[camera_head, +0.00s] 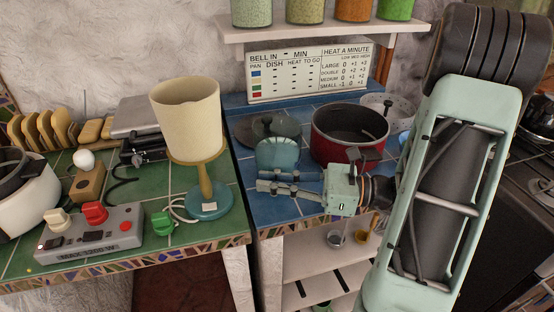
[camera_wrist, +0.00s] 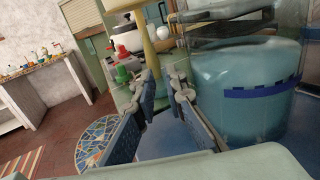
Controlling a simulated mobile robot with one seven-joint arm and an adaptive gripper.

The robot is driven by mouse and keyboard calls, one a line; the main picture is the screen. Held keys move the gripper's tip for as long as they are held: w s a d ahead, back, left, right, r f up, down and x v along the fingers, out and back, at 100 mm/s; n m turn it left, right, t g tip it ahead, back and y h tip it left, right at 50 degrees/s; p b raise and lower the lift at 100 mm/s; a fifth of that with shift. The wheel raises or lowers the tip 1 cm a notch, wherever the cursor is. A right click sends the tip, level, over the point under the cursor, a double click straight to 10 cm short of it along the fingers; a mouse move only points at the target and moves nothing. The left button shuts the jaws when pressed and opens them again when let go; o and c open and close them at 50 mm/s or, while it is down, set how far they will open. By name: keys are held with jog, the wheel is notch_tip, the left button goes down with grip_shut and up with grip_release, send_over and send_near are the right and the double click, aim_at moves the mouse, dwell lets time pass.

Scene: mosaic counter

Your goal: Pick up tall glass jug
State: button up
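The tall glass jug (camera_wrist: 245,88) fills the right of the wrist view. It is clear glass, teal in its lower part, with a dark blue band. In the head view a pale teal rounded shape (camera_head: 278,152) on the blue tiles, just behind my gripper, seems to be the same jug; its lower part is hidden. My gripper (camera_head: 262,181) points left over the front of the blue counter. In the wrist view my gripper (camera_wrist: 165,92) has its two fingers apart with nothing held between them. The jug stands to the right of the fingers, outside the gap.
A red pot (camera_head: 347,133) stands right of the jug, close to my gripper. A cream lamp (camera_head: 188,120) on a blue base stands at left. A grey control box (camera_head: 92,236) sits on the green tiles. A sign (camera_head: 308,72) and a shelf (camera_head: 300,27) are behind.

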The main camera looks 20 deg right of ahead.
aim_at(271, 169)
grip_shut()
jog(key=shift+r, duration=0.15)
jog(key=shift+r, duration=0.5)
notch_tip(271, 169, up, 2)
jog(key=shift+p, duration=0.55)
jog(key=s+d+r+p, duration=0.1)
jog(key=s+d+r, duration=0.1)
jog(key=s+r, duration=0.3)
jog(key=s+d+r+p, duration=0.1)
jog(key=s+d+r, duration=0.2)
jog(key=s, duration=0.4)
jog(key=shift+s+d+r, duration=0.3)
jog(key=shift+s+r, duration=0.1)
jog(key=shift+r, duration=0.5)
jog(key=shift+w, duration=0.1)
